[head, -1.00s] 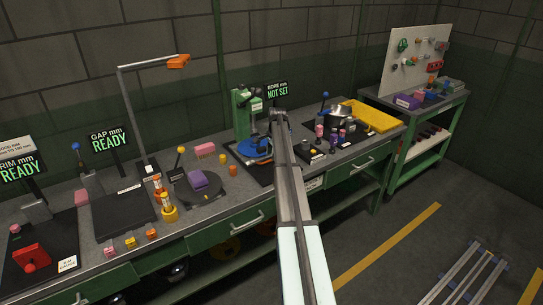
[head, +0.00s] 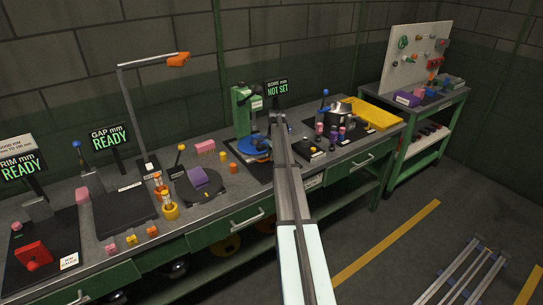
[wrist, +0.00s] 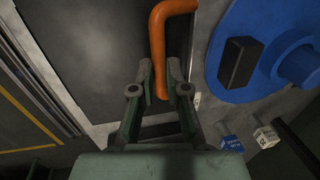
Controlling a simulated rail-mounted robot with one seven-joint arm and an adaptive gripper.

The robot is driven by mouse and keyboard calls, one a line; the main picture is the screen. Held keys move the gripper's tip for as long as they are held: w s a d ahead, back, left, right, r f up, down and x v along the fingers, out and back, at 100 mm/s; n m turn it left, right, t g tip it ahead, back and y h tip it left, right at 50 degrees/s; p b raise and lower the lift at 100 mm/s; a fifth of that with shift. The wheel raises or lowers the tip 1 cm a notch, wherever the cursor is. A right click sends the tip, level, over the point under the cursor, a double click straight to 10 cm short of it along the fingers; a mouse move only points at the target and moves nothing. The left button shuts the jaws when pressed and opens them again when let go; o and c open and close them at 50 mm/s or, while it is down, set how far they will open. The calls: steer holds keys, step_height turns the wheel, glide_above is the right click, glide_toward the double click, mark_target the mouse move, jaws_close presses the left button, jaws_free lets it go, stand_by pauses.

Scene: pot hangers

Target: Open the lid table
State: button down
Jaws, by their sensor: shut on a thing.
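My gripper (wrist: 160,76) is shut on an orange bent handle (wrist: 157,35) in the wrist view. The handle passes between the fingers, with its rounded end just below the tips. A dark flat panel (wrist: 95,50) lies behind and left of it. A blue disc (wrist: 225,75) with a black block (wrist: 237,62) is close on the right. In the head view the blue disc (head: 254,151) sits at the green machine (head: 241,108), left of my arm's far end. I cannot tell which part is the lid table.
The sign behind my arm reads "BORE mm NOT SET" (head: 277,90). A small silver machine (head: 340,111) and a yellow tray (head: 372,114) stand to the right. The purple block (head: 199,177) on a round plate and several small blocks are to the left.

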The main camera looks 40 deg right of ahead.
steer(key=s+a+b, duration=0.1)
steer(key=s+b, duration=0.1)
steer(key=s, duration=1.3)
steer(key=c, duration=1.2)
jaws_free()
steer(key=r, duration=0.4)
steer(key=s+r, duration=0.1)
steer(key=r, duration=0.3)
steer(key=s+r, duration=0.1)
steer(key=r, duration=0.2)
steer(key=shift+a+r, duration=0.1)
steer(key=shift+r, duration=0.3)
